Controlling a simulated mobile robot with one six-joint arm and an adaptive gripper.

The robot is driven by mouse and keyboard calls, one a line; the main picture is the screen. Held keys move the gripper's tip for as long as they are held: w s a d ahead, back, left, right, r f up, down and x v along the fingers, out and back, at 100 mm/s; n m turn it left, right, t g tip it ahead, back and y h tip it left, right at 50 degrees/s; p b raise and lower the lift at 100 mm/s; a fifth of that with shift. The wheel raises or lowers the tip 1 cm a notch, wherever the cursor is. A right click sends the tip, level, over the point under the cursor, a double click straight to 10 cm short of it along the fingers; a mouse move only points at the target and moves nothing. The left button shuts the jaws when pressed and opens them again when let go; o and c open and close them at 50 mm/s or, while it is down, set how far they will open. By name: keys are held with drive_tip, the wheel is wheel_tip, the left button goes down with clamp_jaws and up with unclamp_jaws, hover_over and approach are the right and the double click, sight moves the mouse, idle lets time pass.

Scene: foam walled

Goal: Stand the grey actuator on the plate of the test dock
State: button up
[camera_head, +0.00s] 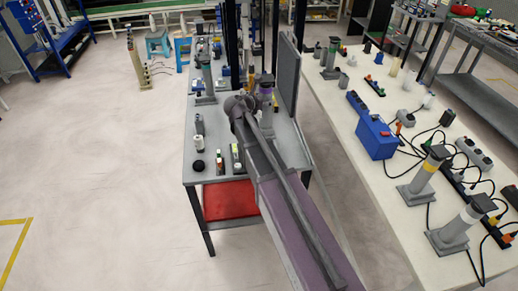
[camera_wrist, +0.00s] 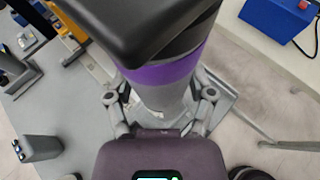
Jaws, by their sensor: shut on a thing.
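A grey actuator with a purple band and a dark top (camera_wrist: 165,75) stands roughly upright between my gripper's fingers (camera_wrist: 162,98). My gripper is shut on its grey body below the band. In the head view the actuator (camera_head: 266,92) is over the near grey table, beside my arm. A flat grey plate edge (camera_wrist: 222,104) shows beside its lower end. I cannot tell whether that is its own foot or the test dock's plate, nor whether they touch. The actuator's bottom is hidden, and I cannot identify the test dock surely.
A tall dark panel (camera_head: 288,75) stands close right of the actuator. Another banded grey column (camera_head: 205,84) and small parts, including a black round one (camera_head: 198,166), are on the grey table (camera_head: 190,178). The white table (camera_head: 345,135) at right holds a blue box (camera_head: 376,138) and cables.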

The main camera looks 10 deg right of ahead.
sight(262, 122)
wheel_tip(262, 122, down, 6)
drive_tip(key=b, duration=0.6)
drive_tip(key=shift+f, duration=0.1)
idle(0.4)
drive_tip(key=shift+f+b, duration=1.9)
drive_tip(key=shift+b, duration=0.15)
drive_tip(key=shift+f, duration=0.15)
drive_tip(key=o, duration=1.3)
drive_tip(key=shift+s+a+r, duration=0.1)
drive_tip(key=shift+s+r, duration=0.05)
drive_tip(key=shift+r, duration=0.15)
drive_tip(key=p+v, duration=0.4)
drive_tip(key=v, duration=0.7)
drive_tip(key=shift+s+a+r+p, duration=0.15)
drive_tip(key=shift+s+a+p, duration=0.1)
drive_tip(key=shift+p, duration=0.1)
